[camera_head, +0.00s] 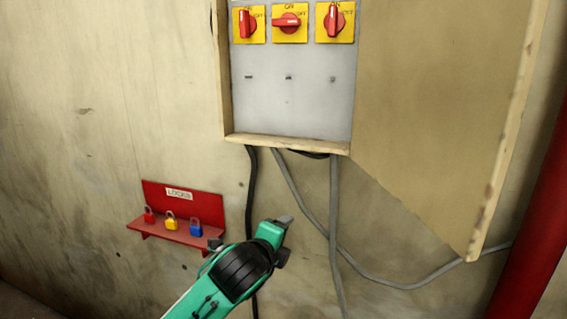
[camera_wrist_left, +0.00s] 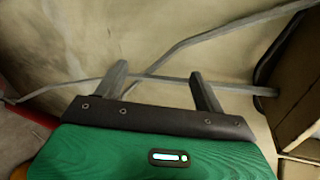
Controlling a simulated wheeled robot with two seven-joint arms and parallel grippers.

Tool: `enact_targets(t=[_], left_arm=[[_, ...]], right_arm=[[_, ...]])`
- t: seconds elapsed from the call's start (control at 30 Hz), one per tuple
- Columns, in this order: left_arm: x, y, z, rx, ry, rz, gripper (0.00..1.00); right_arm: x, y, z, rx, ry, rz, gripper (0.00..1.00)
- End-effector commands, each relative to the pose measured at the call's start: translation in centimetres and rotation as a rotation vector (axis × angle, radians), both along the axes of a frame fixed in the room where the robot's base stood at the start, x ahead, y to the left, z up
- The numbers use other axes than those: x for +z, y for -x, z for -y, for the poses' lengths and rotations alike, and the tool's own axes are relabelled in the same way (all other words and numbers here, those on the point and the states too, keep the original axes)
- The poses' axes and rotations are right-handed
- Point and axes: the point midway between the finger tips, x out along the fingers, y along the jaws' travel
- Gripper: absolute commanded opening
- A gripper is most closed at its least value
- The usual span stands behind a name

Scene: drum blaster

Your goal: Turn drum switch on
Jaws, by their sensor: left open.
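Three red rotary switches on yellow plates sit in a row in a grey wall panel (camera_head: 290,110), at the top of the head view. The left knob (camera_head: 246,22) and right knob (camera_head: 334,20) stand upright; the middle knob (camera_head: 287,22) lies horizontal. Small marks below the switches are too small to read, so I cannot tell which is the drum switch. My green left gripper (camera_head: 287,238) is below the panel, in front of the wall and apart from the switches. In the left wrist view its two fingers (camera_wrist_left: 159,78) are spread and empty.
An open beige cabinet door (camera_head: 430,110) hangs right of the panel. Black (camera_head: 251,190) and grey cables (camera_head: 335,220) run down the wall. A red lock shelf (camera_head: 180,234) with several padlocks is at lower left. A red pipe (camera_head: 545,220) stands at far right.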

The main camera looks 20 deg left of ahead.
Motion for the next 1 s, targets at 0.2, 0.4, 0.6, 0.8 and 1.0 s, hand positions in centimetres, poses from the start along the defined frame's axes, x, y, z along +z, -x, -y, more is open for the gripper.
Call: enact_targets(t=[0.2, 0.4, 0.6, 0.8, 1.0], left_arm=[[13.9, 3.7, 0.8, -0.096, -0.385, 0.261, 0.71], [22.6, 4.2, 0.5, -0.092, -0.722, 0.437, 0.71], [30.9, 5.7, -0.1, -0.032, -1.045, 0.578, 0.71], [36.3, 7.5, -0.7, 0.039, -1.271, 0.649, 0.71], [38.4, 8.1, -1.0, 0.072, -1.357, 0.67, 0.71]], right_arm=[[0.7, 0.0, 1.3, -0.001, 0.014, 0.0, 0.36], [0.7, 0.0, 1.9, -0.003, 0.019, -0.001, 0.36], [0.6, 0.0, 1.8, -0.003, 0.019, -0.001, 0.36], [0.6, 0.1, 1.4, -0.001, 0.015, -0.001, 0.36], [0.8, 0.1, 0.7, -0.002, 0.007, -0.001, 0.36]])
